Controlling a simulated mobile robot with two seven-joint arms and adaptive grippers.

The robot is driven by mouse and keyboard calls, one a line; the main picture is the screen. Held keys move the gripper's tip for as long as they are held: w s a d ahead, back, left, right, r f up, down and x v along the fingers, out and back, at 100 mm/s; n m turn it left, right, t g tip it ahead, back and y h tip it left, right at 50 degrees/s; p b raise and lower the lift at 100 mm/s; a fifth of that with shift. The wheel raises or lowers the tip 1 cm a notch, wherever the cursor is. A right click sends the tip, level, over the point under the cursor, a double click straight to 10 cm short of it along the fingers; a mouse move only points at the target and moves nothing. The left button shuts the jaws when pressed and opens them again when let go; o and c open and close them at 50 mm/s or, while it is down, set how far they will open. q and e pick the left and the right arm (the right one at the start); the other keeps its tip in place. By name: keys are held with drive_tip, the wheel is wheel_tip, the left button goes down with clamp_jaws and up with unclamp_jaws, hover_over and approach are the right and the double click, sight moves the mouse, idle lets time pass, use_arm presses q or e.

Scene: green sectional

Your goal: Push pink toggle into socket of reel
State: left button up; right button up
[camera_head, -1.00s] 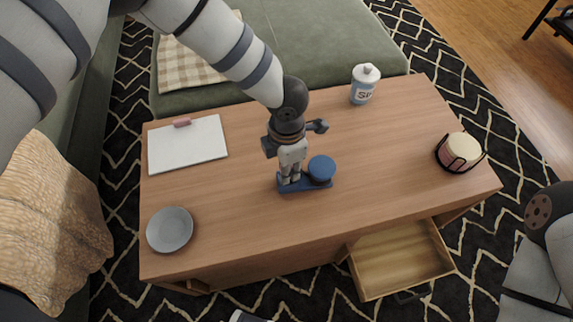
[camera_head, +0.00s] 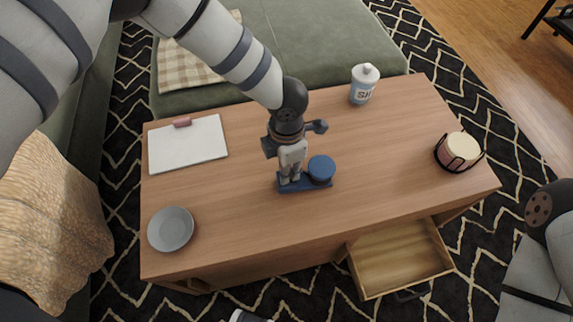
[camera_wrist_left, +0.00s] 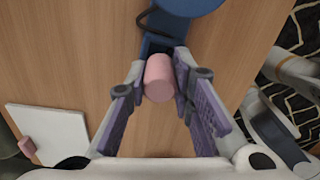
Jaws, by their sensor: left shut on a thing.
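The blue reel (camera_head: 321,168) stands on a flat blue base (camera_head: 312,186) in the middle of the wooden table. My left gripper (camera_head: 290,176) points down at the left end of that base. In the left wrist view, its fingers (camera_wrist_left: 158,85) are closed around a pink toggle (camera_wrist_left: 159,78). The toggle's far end is at the blue socket (camera_wrist_left: 158,45) of the base; I cannot tell how deep it sits. A dark cord (camera_wrist_left: 143,22) curves beside the reel. In the head view the gripper hides the toggle. My right gripper is not in view.
A bottle (camera_head: 363,84) stands at the back, a pale cylinder in a dark holder (camera_head: 459,152) at the right. A drawer (camera_head: 400,258) is open in front.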

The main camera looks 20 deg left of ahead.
use_arm(q)
drive_tip(key=shift+f+b, duration=0.5)
drive_tip(key=shift+f, duration=0.5)
drive_tip(key=o, duration=1)
wheel_tip(320, 180, up, 12)
drive_tip(key=shift+r, duration=0.1)
